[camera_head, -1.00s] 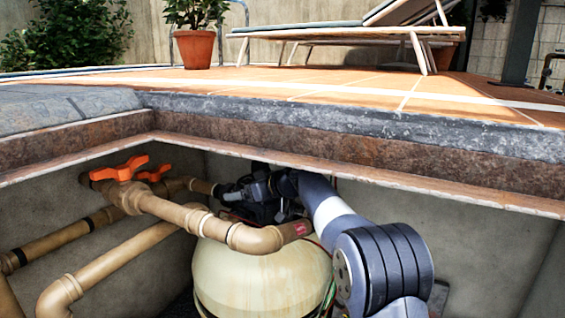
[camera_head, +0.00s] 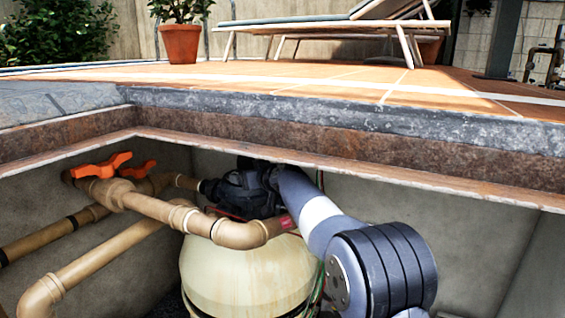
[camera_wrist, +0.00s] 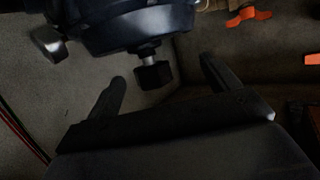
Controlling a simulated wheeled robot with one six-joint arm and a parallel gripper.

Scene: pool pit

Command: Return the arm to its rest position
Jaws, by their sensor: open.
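My arm reaches into the pit from the lower right in the head view, toward the dark valve head on top of the cream tank (camera_head: 245,277). My gripper (camera_wrist: 165,80) shows in the wrist view with its two dark fingers spread apart. A dark knob-like fitting (camera_wrist: 153,75) hangs below a dark rounded body (camera_wrist: 130,22), in line with the space between the fingertips. I cannot tell how far it is from them. In the head view my gripper is hidden behind the wrist and the valve head.
Tan pipes (camera_head: 150,207) with orange valve handles (camera_head: 103,166) fill the pit's left side. The stone pit edge (camera_head: 330,115) overhangs close above my arm. Red and green wires (camera_wrist: 22,135) run at the wrist view's left. Open room lies right of my arm, before the concrete wall (camera_head: 460,240).

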